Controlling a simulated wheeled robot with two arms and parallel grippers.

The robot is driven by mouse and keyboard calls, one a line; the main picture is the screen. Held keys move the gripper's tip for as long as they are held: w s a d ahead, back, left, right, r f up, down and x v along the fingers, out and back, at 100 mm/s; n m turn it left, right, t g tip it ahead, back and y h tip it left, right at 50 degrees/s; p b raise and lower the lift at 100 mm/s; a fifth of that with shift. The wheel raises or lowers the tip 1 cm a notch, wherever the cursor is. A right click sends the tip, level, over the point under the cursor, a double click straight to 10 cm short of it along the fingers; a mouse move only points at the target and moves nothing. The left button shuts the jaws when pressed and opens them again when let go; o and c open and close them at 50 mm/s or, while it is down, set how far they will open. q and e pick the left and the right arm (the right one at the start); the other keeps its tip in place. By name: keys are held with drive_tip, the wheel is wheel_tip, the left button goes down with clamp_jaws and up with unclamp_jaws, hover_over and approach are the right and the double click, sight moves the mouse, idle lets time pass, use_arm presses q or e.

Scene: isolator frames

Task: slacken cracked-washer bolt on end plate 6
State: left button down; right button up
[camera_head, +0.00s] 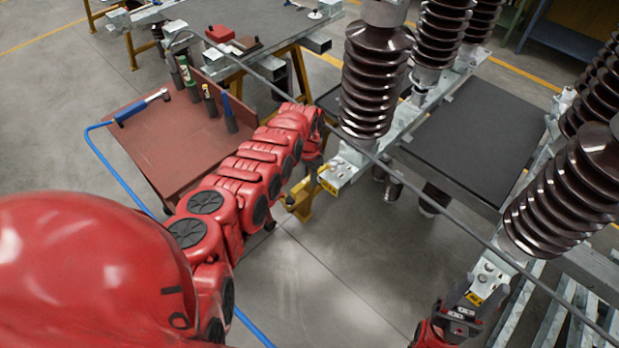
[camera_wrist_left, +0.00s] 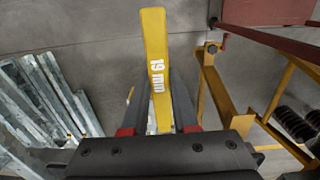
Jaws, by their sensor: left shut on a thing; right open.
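My left gripper (camera_head: 314,158) is at the end of the red arm, beside a pale metal end plate (camera_head: 342,172) with bolts and a small yellow label. In the left wrist view the left gripper (camera_wrist_left: 160,118) is shut on a yellow wrench (camera_wrist_left: 155,60) marked "19 mm". The wrench's working end and any contact with a bolt cannot be made out. My right gripper (camera_head: 462,312) is open, close to another end plate (camera_head: 487,275) at lower right. The label numbers and a cracked washer are too small to tell.
Brown ribbed insulators (camera_head: 375,80) stand on the metal frame, with a long grey rod (camera_head: 440,205) crossing in front. A dark panel (camera_head: 475,130) lies right. The floor below is clear.

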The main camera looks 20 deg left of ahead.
use_arm(q)
drive_tip(key=shift+f+b, duration=0.95)
drive_tip(key=shift+f, duration=0.15)
drive_tip(key=shift+r, duration=0.1)
drive_tip(key=d+n, duration=0.3)
drive_tip(key=d+n+b, duration=0.1)
drive_tip(key=d+n, duration=0.5)
drive_tip(key=shift+w+d+f, duration=0.15)
drive_tip(key=shift+w+f, duration=0.2)
drive_tip(key=d+n+b, duration=0.1)
drive_tip(key=w+d+n+b, duration=0.1)
drive_tip(key=n+b, duration=0.1)
drive_tip(key=shift+w+d+r+b, duration=0.1)
drive_tip(key=shift+w+r+b, duration=0.1)
drive_tip(key=shift+r+b, duration=0.1)
